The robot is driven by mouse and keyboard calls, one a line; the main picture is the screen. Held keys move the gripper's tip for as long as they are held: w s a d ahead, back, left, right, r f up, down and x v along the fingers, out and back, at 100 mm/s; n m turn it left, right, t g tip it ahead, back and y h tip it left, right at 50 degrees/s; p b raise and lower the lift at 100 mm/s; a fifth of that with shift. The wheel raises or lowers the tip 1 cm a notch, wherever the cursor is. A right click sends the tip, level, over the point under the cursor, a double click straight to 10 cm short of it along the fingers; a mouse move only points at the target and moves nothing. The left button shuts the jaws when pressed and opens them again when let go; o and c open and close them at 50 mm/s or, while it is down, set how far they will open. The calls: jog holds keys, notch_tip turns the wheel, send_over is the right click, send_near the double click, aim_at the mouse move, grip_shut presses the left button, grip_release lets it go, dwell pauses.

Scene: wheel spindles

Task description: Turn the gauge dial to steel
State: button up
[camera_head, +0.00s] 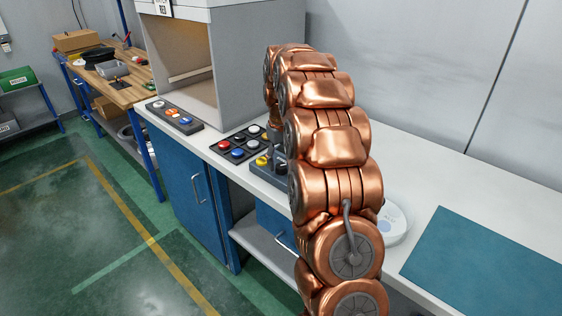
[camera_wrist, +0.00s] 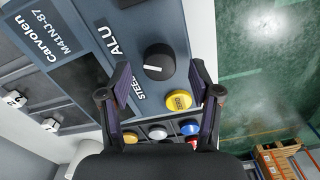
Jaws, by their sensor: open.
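The black gauge dial (camera_wrist: 159,62) is a round knob on a blue-grey panel (camera_wrist: 185,20) in the wrist view. A short white mark on it points left, towards the side with the printed words ALU (camera_wrist: 109,40) and STEEL (camera_wrist: 132,88); I cannot tell exactly which word it meets. My gripper (camera_wrist: 160,78) is open, its fingertips on either side of the dial; I cannot tell whether they touch it. In the head view the gauge (camera_head: 262,172) shows at the left of my arm, partly hidden by it. The fingers are hidden there.
A yellow button (camera_wrist: 179,101) sits beside the dial, close to the right finger. A black tray of coloured caps (camera_head: 238,146) lies left of the gauge on the white bench. A round white device (camera_head: 394,222) and a teal mat (camera_head: 490,265) lie right of my arm.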

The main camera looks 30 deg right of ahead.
jog(key=shift+f, duration=0.7)
jog(key=c, duration=1.1)
